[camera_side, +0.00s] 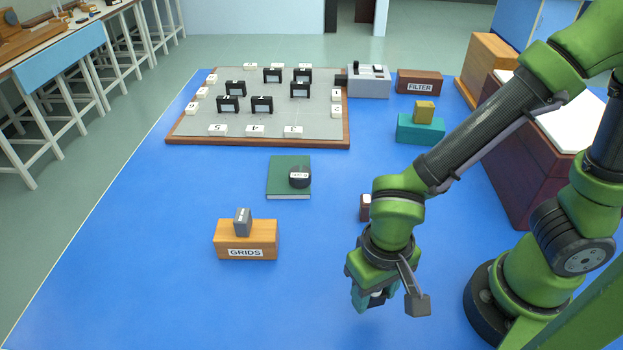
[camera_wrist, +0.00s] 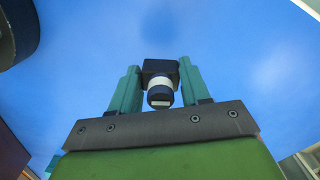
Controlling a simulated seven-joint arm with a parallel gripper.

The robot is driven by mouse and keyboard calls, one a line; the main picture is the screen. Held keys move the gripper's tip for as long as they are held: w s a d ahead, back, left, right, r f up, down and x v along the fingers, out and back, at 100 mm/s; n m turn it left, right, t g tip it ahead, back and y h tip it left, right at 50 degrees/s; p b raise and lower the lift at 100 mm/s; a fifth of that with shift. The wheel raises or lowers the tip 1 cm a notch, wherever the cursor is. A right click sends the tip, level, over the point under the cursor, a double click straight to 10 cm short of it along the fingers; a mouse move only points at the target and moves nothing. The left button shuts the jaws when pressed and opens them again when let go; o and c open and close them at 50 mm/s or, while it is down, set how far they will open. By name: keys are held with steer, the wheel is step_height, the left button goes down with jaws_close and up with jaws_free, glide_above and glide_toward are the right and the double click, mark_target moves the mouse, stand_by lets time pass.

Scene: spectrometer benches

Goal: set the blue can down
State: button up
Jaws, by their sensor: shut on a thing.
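My gripper (camera_wrist: 158,84) is shut on the blue can (camera_wrist: 159,96), which has a dark blue end with a small white label and a white band. A dark square part shows behind the band, between the teal fingers; I cannot tell whether it belongs to the can. In the side view my gripper (camera_side: 375,298) points down over the front right of the blue bench top (camera_side: 310,305). There the can is mostly hidden by the fingers. I cannot tell whether its bottom touches the bench.
A wooden GRIDS box (camera_side: 228,250) with a grey block stands left of my gripper. A green book (camera_side: 285,190) carries a black disc (camera_side: 300,177). A small dark red object (camera_side: 364,208) is partly hidden behind my arm. A grey board (camera_side: 272,118) with several black frames lies farther back.

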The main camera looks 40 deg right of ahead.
steer(key=s+a+m, duration=0.1)
steer(key=s+a, duration=0.1)
steer(key=shift+s+a, duration=0.15)
steer(key=shift+s, duration=0.25)
steer(key=shift+m, duration=0.9)
steer(key=shift+a, duration=0.2)
steer(key=w+a, duration=0.3)
steer(key=a, duration=0.1)
steer(key=w+a+f, duration=0.1)
steer(key=w+a, duration=0.1)
steer(key=a, duration=0.2)
steer(key=w+a, duration=0.3)
steer(key=a, duration=0.1)
steer(key=shift+w+a+f, duration=0.2)
steer(key=shift+w+a, duration=0.1)
steer(key=shift+a, duration=0.05)
steer(key=shift+w+a+f, duration=0.15)
steer(key=shift+f, duration=1.6)
